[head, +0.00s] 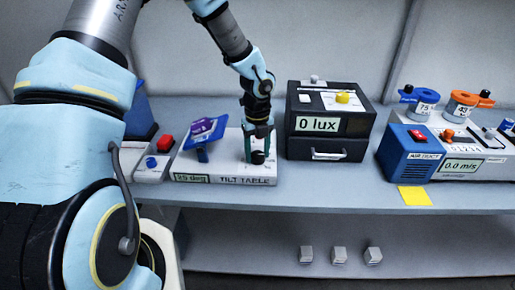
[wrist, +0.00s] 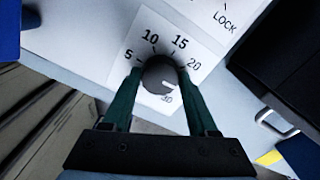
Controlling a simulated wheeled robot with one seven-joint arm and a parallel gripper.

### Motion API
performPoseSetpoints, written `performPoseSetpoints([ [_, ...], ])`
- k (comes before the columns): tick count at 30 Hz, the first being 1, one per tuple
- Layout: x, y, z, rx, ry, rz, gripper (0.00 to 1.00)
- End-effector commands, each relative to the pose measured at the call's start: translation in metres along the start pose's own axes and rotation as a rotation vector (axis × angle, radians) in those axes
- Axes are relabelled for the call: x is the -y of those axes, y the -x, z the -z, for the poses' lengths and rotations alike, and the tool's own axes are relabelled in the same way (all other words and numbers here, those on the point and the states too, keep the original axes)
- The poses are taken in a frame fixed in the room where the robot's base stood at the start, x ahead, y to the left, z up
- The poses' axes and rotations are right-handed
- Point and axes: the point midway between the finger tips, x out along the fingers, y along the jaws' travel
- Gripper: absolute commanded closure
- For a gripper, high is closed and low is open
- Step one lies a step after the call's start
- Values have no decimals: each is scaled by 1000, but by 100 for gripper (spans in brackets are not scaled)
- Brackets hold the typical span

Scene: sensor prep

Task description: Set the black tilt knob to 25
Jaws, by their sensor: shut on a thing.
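The tilt table (head: 215,165) is a white box on the bench with a small display (head: 191,178) that seems to read 25 deg, though the first digit is unclear. Its black tilt knob (head: 258,157) sits at the right end. In the wrist view the knob (wrist: 158,73) is on a white dial plate (wrist: 180,32) marked 5, 10, 15, 20 and 30. A pale mark on the knob points to the lower right, between 20 and 30; the finger hides that part of the scale. My gripper (head: 258,143) points down with its green fingers (wrist: 160,90) shut on both sides of the knob.
A purple-and-blue plate (head: 205,132) is tilted up on the tilt table. A black box showing 0 lux (head: 318,124) stands close to its right. A control box with a red button (head: 165,142) is at its left. The air duct unit (head: 420,155) stands further right.

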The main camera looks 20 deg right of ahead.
Motion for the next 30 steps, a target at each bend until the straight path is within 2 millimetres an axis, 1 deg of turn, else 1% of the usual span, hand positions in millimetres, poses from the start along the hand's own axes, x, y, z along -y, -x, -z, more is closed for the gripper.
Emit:
performPoseSetpoints([
  [9, 0, 0, -1, 1, -64, 0, 96],
  [20, 0, 0, -1, 1, -67, 0, 96],
  [21, 0, 0, -1, 1, -67, 0, 40],
  [29, 0, 0, 0, 1, -67, 0, 11],
  [30, 0, 0, 0, 1, -67, 0, 11],
])
